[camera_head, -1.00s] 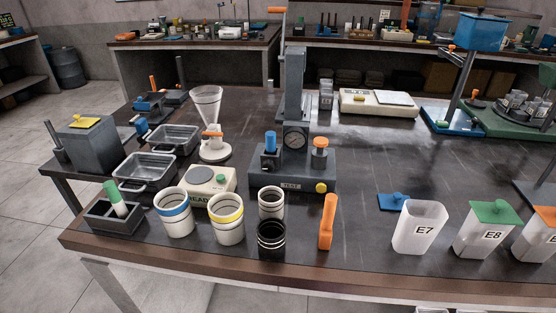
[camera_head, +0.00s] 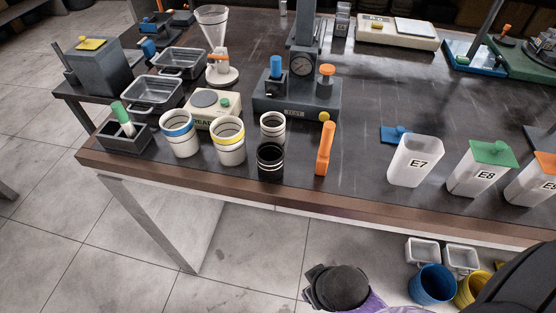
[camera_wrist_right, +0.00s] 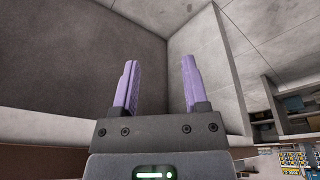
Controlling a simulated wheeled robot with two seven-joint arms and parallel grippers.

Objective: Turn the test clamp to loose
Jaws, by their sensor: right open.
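The dark grey press marked TEST (camera_head: 296,107) stands at the table's front middle. It has a round gauge (camera_head: 302,65), a blue knob (camera_head: 276,67) on its left block and an orange knob (camera_head: 326,75) on its right. A yellow button (camera_head: 324,117) is on its front. I cannot tell which part is the test clamp. In the right wrist view, my right gripper (camera_wrist_right: 159,65) has two purple fingers spread apart with nothing between them, facing plain grey surfaces. It is away from the press. My left gripper is not in view.
Bin E7 (camera_head: 415,160) and others stand right. Blue (camera_head: 432,284) and yellow buckets are below the table's front edge (camera_head: 230,197).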

